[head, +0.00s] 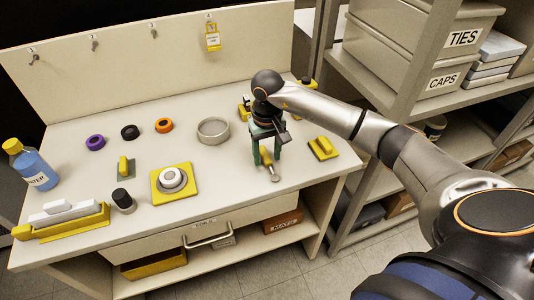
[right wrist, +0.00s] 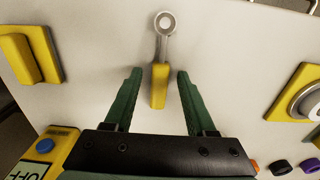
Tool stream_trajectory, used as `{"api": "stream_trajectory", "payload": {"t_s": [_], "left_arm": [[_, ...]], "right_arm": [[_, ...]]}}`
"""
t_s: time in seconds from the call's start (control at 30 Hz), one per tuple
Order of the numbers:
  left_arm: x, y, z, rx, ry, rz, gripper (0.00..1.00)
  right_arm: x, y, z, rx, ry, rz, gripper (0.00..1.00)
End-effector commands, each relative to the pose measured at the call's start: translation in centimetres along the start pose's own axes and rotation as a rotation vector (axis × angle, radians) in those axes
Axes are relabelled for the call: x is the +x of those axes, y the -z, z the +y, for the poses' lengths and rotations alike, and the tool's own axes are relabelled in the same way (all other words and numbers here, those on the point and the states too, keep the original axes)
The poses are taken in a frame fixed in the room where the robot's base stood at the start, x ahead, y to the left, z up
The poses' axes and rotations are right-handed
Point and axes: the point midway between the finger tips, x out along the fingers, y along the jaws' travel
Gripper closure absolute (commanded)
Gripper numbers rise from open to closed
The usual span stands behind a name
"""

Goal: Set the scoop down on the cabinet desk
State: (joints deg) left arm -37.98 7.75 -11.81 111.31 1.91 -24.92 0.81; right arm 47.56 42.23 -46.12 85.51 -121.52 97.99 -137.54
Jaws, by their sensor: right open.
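The scoop has a yellow handle and a grey metal end with a round bowl or ring. It lies on the cabinet desk (head: 225,178), near the front edge at the right; its metal end (head: 274,177) points to that edge. In the right wrist view the scoop (right wrist: 160,85) shows whole. My right gripper (head: 267,160) is open above it, pointing down. In the right wrist view the green fingers of the right gripper (right wrist: 159,74) stand on both sides of the yellow handle, with a gap on each side. My left gripper is not in view.
A yellow-handled block (head: 323,148) sits to the right and a metal ring (head: 213,130) behind left. A yellow plate with a round white part (head: 174,183) lies left. A blue bottle (head: 34,165) stands far left. A shelf with bins (head: 425,45) rises at right.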

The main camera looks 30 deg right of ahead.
Motion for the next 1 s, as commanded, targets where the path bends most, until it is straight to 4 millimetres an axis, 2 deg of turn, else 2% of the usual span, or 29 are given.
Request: {"api": "stream_trajectory", "payload": {"t_s": [0.17,0.4,0.6,0.77,1.0], "left_arm": [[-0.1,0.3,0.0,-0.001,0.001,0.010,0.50],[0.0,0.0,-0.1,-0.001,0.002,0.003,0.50],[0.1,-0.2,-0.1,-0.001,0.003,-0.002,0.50],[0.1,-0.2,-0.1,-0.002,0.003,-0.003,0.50],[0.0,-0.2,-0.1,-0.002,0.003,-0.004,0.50]], "right_arm": [[-2.2,0.2,0.1,0.001,0.000,0.006,0.44],[-7.6,0.1,0.0,0.000,0.000,0.006,0.44],[-10.9,0.1,0.0,0.001,0.000,0.003,0.44],[-12.1,0.0,0.0,0.000,0.000,0.001,0.44],[-12.3,0.0,0.0,0.000,0.000,-0.001,0.44]]}}
